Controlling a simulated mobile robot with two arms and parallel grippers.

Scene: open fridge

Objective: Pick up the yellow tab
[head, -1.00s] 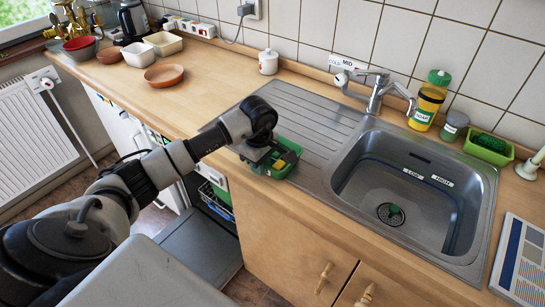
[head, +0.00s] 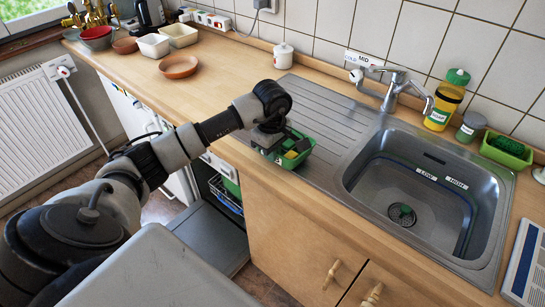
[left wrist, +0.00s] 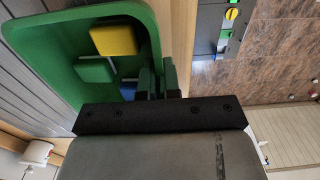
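The yellow tab (left wrist: 114,40) lies in the green tray (left wrist: 50,62) in the left wrist view, beside a green tab (left wrist: 95,69) and a partly hidden blue piece (left wrist: 128,90). In the head view the yellow tab (head: 291,154) shows small inside the tray (head: 304,158), on the counter's front edge left of the sink. My left gripper (left wrist: 157,78) is at the tray's side, its fingers close together near the rim, with the yellow tab ahead and to the left of them. I cannot tell whether the rim is between the fingers. My right gripper is out of view.
The sink (head: 360,190) is right of the tray. An open appliance (head: 222,192) is below the counter. A lidded white pot (head: 283,57) and an orange-brown bowl (head: 178,67) stand behind; counter between bowl and tray is clear.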

